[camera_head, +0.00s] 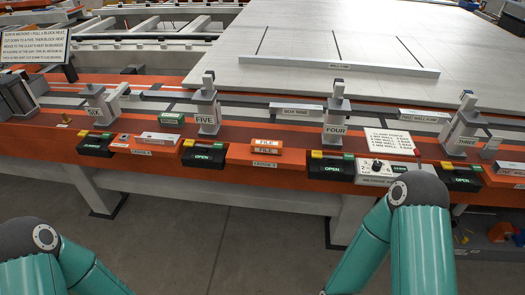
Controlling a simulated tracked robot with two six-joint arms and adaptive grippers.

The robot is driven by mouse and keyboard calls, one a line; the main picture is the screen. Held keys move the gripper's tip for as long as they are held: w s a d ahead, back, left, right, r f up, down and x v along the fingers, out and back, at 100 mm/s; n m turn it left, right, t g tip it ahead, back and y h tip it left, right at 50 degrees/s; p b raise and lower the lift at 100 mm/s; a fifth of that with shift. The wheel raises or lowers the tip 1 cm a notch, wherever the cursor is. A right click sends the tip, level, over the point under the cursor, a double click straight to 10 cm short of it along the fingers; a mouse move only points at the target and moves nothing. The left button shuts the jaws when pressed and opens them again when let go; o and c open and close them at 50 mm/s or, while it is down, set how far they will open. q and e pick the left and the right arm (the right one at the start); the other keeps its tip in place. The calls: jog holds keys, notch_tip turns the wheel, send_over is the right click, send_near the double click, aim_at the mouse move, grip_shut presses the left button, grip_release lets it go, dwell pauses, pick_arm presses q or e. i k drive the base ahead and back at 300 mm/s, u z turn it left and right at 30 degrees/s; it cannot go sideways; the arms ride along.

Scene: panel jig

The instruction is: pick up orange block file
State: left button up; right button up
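A second FILE label shows just below the first. Only the teal links of my two arms show, at the bottom left and bottom right. Both of my grippers are out of the picture, so I cannot see whether they are open or shut. Nothing covers the block.
Clamp posts labelled FIVE (206,112) and FOUR (336,122) stand either side of the block. Black OPEN boxes (205,157) flank its holder. A white control box with a knob (376,170) is at right. A large grey panel (380,40) lies behind.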

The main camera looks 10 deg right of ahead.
aim_at(257, 147)
jog(key=z, duration=0.1)
jog(key=i, duration=0.9)
jog(key=u, duration=0.05)
